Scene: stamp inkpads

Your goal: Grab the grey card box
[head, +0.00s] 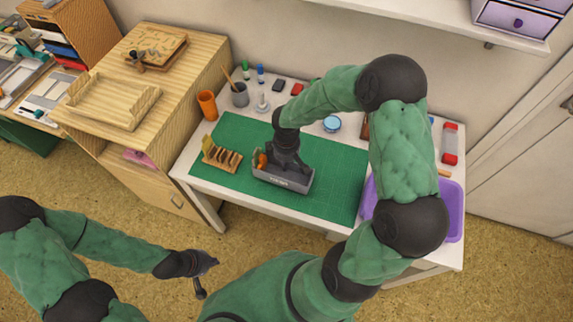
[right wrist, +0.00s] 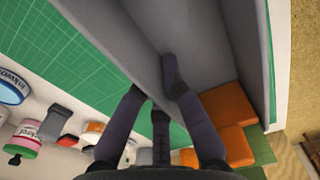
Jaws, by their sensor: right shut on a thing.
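The grey card box (head: 283,183) stands on the green cutting mat (head: 335,170) in the middle of the white table. Orange and green pieces (head: 259,161) sit at its left end. My right gripper (head: 287,163) reaches down from above and is shut on the box's long wall. In the right wrist view the fingers (right wrist: 150,92) straddle that wall, one inside the grey box (right wrist: 208,45) and one outside over the mat. Orange blocks (right wrist: 228,104) lie inside near the fingers. My left gripper (head: 206,276) is open and empty, over the floor in front of the table.
A wooden rack (head: 222,155) stands left of the box. An orange cup (head: 207,104), a grey pen cup (head: 240,95) and several small items line the back. A purple bin (head: 453,215) is at the right, partly behind my arm. The mat right of the box is clear.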

